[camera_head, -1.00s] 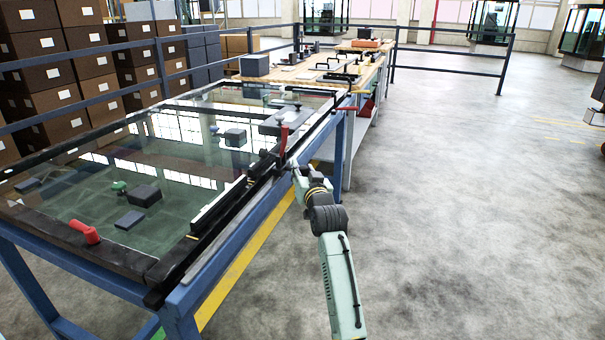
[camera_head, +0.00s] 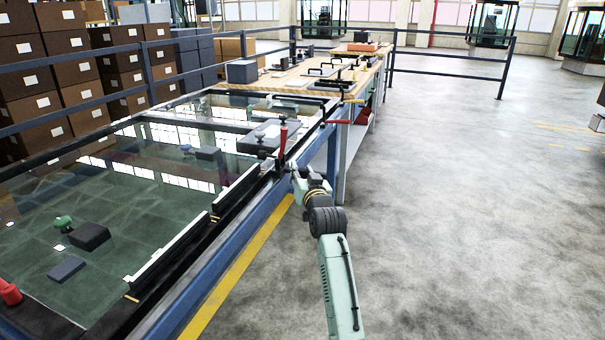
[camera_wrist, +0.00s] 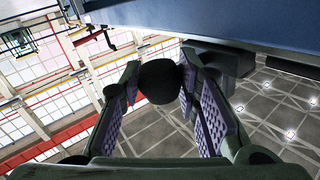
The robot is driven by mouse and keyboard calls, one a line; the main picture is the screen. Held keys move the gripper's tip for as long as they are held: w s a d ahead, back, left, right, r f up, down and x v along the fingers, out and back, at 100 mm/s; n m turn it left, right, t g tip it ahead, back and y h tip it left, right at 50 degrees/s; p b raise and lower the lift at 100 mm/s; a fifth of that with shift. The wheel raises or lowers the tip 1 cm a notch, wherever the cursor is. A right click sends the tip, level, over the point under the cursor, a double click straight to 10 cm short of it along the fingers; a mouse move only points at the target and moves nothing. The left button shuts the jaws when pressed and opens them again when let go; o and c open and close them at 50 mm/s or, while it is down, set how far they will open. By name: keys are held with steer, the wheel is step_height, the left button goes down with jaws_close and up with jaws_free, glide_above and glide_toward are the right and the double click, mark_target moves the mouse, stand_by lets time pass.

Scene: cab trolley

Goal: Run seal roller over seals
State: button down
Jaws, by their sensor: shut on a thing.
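My gripper (camera_head: 293,180) is at the right long edge of the glass-topped table. In the wrist view its purple-padded fingers (camera_wrist: 163,100) are closed around a dark rounded piece (camera_wrist: 158,82), which I take to be part of the seal roller. A tool with an upright red handle (camera_head: 282,143) and dark lower part stands just above my gripper, over the edge; the grip contact is hidden in the head view. Black seal strips (camera_head: 222,222) run along the glass panel (camera_head: 140,215) edge. I cannot tell whether the roller touches the seal.
A wooden bench (camera_head: 293,83) with tools stands beyond the glass table. Another red handle (camera_head: 340,122) sticks out at the far corner. Dark blocks (camera_head: 90,236) lie on the glass. Blue rails (camera_head: 450,54) bound the back. Floor on the right (camera_head: 480,220) is clear.

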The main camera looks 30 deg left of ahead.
steer(key=c, duration=1.5)
jaws_free()
steer(key=shift+o, duration=0.2)
steer(key=v, duration=1.2)
